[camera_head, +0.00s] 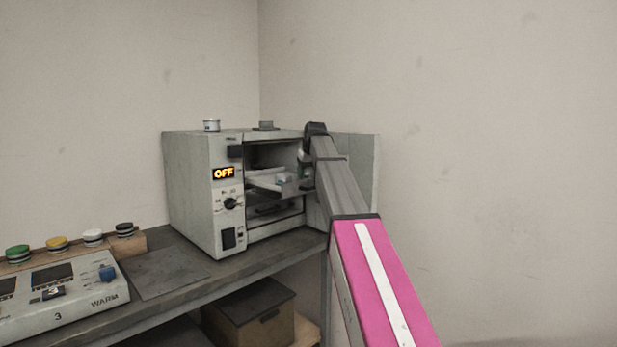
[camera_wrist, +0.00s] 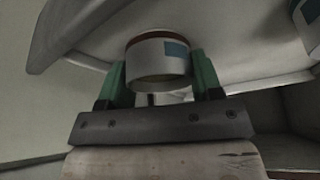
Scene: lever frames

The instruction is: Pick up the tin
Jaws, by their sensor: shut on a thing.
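A short white tin with a blue patch and a brownish rim (camera_wrist: 157,57) is between the two green fingers of my gripper (camera_wrist: 158,82) in the wrist view. The fingers are closed against its sides. A pale tray (camera_wrist: 90,35) shows behind and around the tin; I cannot tell whether the tin touches it. In the head view my arm reaches into the open front of the grey oven (camera_head: 190,190), at the pale tray (camera_head: 268,178). My gripper is mostly hidden there, and a small blue patch shows beside it.
Another white and green container (camera_wrist: 307,22) shows at the wrist view's upper right. A small white tin (camera_head: 211,125) stands on the oven, whose display (camera_head: 223,173) reads OFF. A control panel (camera_head: 60,290) and colored buttons line the bench. A brown box (camera_head: 250,312) sits below.

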